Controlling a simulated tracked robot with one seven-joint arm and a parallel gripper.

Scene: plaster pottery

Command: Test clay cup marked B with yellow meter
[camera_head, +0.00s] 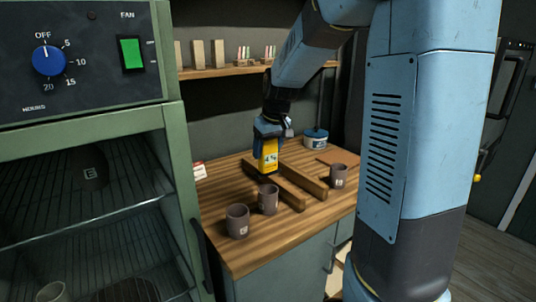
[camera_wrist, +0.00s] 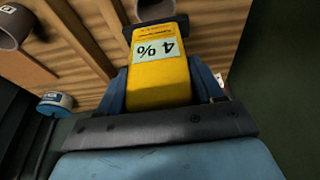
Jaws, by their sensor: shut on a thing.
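My gripper (camera_head: 268,135) is shut on the yellow meter (camera_head: 268,157) and holds it upright, over the wooden bench's rails. In the wrist view the meter (camera_wrist: 160,80) sits between the fingers, its display reading 4%. Three brown-grey clay cups stand on the bench: one front left (camera_head: 237,222), one beside it (camera_head: 267,200), and one at the right (camera_head: 338,177). Each carries a small pale label too small to read. Part of one cup (camera_wrist: 15,27) shows at the wrist view's upper left. I cannot tell which cup is B.
Two wooden rails (camera_head: 302,182) lie on the bench (camera_head: 285,240). A blue-and-white tub (camera_head: 315,139) stands at the back, also in the wrist view (camera_wrist: 56,103). A green drying cabinet (camera_head: 85,130) with wire shelves fills the left. A shelf (camera_head: 225,71) hangs behind.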

